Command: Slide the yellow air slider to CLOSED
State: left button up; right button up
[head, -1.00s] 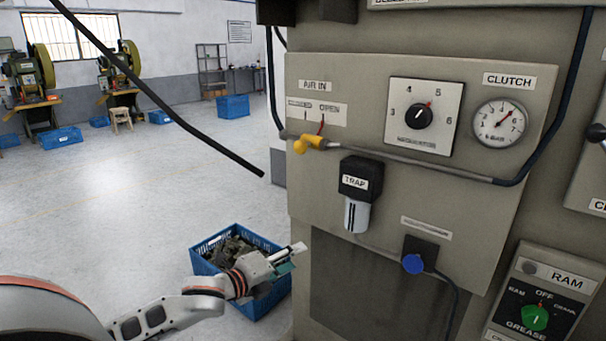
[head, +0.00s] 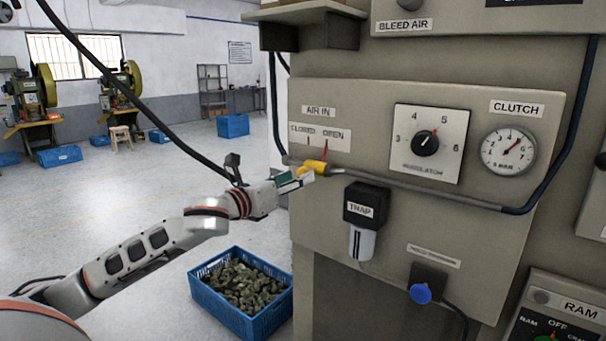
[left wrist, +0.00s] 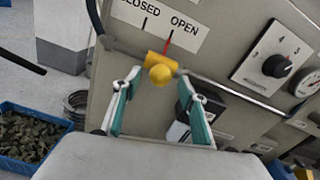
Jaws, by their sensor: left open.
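The yellow air slider (head: 313,167) sits on the grey pipe under the AIR IN label. Its red pointer lines up with the OPEN mark, right of the CLOSED mark, as the left wrist view also shows with the slider's round yellow knob (left wrist: 160,75). My left gripper (head: 303,178) is at the slider, in front of it and slightly low. In the left wrist view its teal-padded fingers are spread, one on each side of the knob. They appear apart from it; exact depth is unclear. My right gripper is not in view.
The grey panel carries a regulator dial (head: 425,142), a clutch gauge (head: 508,151) and a black trap (head: 367,204) below the pipe. A blue crate of metal pieces (head: 205,292) stands on the floor below my arm. A dark cable hangs at the left.

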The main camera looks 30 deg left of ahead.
pick_arm(q)
jog(key=shift+w+d, duration=0.2)
jog(key=shift+w, duration=1.6)
